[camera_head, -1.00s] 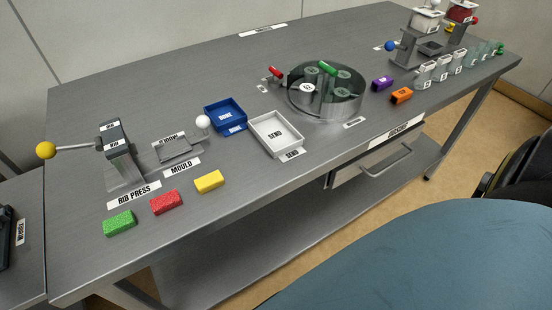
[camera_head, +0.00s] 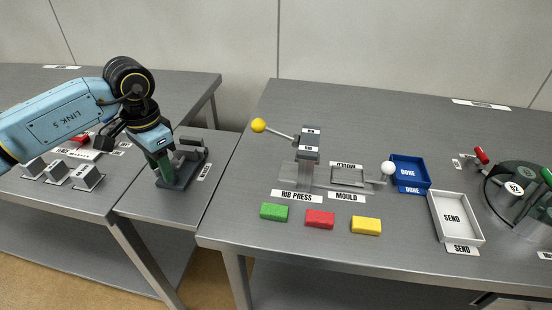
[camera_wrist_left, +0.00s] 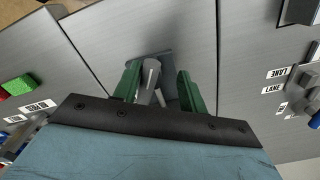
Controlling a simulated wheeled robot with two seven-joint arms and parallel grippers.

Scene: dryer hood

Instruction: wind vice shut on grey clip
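A dark grey vice (camera_head: 178,178) stands on the lower table between the two benches in the head view. My left gripper (camera_head: 163,168), with green fingers, points down at its left side and partly covers it. In the left wrist view my left gripper (camera_wrist_left: 160,78) has its fingers well apart, with a grey rod-like part of the vice (camera_wrist_left: 151,72) showing between them. I cannot tell whether either finger touches it. I cannot make out a grey clip in the vice. My right gripper is in neither view.
Several grey blocks (camera_head: 88,177) stand on the left bench beside my arm. On the right bench are the rib press (camera_head: 308,150) with its yellow-knobbed lever, green, red and yellow blocks, a blue tray (camera_head: 427,175) and a white tray (camera_head: 474,230).

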